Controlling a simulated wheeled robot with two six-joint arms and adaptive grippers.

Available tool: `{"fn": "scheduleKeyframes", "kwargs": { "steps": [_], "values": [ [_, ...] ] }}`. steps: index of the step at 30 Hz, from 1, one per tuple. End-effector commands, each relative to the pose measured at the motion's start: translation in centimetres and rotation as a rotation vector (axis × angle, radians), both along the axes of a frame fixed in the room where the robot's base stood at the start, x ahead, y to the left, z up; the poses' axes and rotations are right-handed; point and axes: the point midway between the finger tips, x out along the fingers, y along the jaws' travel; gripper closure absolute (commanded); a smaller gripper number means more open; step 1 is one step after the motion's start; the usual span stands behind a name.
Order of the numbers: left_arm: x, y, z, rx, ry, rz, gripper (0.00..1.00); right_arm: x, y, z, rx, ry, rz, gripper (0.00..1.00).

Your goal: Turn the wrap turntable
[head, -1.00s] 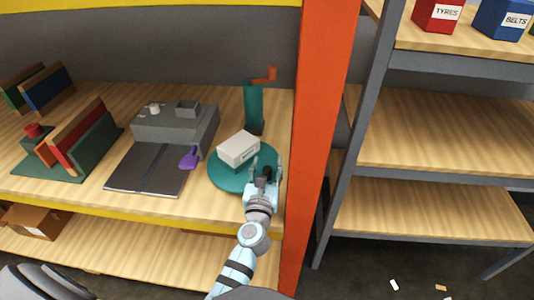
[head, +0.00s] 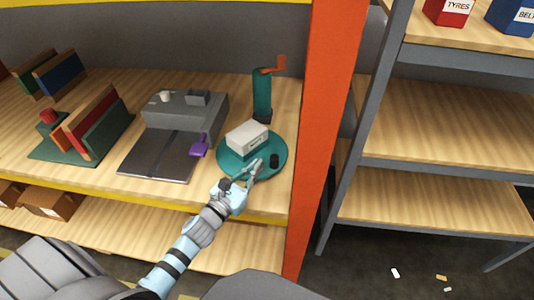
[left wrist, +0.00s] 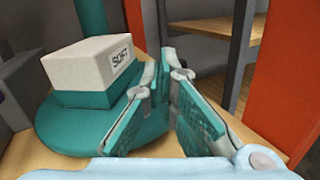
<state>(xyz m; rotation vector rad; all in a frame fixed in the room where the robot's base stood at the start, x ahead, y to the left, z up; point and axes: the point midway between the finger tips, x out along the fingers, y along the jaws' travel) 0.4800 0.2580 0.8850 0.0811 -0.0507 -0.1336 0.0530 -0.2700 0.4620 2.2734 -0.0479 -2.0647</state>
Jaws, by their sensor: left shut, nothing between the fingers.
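The wrap turntable (head: 228,166) is a round teal disc on the wooden shelf, near the orange post. A white box (head: 247,137) lies on it; in the left wrist view the box (left wrist: 92,68) shows the label SOFT, and the disc (left wrist: 75,135) lies under it. A short black knob (head: 274,160) stands on the disc's right part. My left gripper (head: 256,168) is shut and empty, over the disc's front edge, left of and apart from the knob. Its fingers (left wrist: 160,75) are right of the box in the wrist view. My right gripper is not in view.
A teal post with an orange crank (head: 262,95) stands behind the disc. A grey machine with a dark bed (head: 160,155) and a purple piece (head: 199,146) are to the left. The orange upright (head: 325,140) is close on the right.

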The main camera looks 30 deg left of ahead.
Motion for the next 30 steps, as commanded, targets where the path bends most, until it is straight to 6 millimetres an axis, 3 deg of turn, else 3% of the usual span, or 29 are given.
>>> {"fn": "scheduleKeyframes", "kwargs": {
  "steps": [1, 3, 6, 8, 15, 19, 24, 30],
  "values": [
    [-2.9, 1.8, -1.5, 0.010, 0.031, -0.104, 1.00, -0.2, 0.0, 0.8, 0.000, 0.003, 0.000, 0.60],
    [-6.7, 3.6, -2.6, -0.019, 0.059, -0.242, 1.00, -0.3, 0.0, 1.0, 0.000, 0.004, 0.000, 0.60],
    [-9.6, 5.1, -2.7, -0.056, 0.079, -0.350, 1.00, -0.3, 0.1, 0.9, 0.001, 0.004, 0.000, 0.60],
    [-9.9, 5.2, -2.7, -0.064, 0.079, -0.370, 1.00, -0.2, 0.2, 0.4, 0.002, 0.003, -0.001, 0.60],
    [-8.0, 4.1, -3.5, -0.063, 0.073, -0.372, 1.00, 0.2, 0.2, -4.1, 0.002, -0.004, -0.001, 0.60],
    [-5.5, 2.8, -3.2, -0.064, 0.068, -0.367, 1.00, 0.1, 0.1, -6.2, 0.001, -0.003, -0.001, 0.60],
    [-2.1, 1.0, -2.1, -0.067, 0.067, -0.363, 1.00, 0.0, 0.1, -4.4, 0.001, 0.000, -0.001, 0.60],
    [1.0, -0.8, -2.3, -0.066, 0.072, -0.365, 1.00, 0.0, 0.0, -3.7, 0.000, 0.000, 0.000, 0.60]
  ]
}}
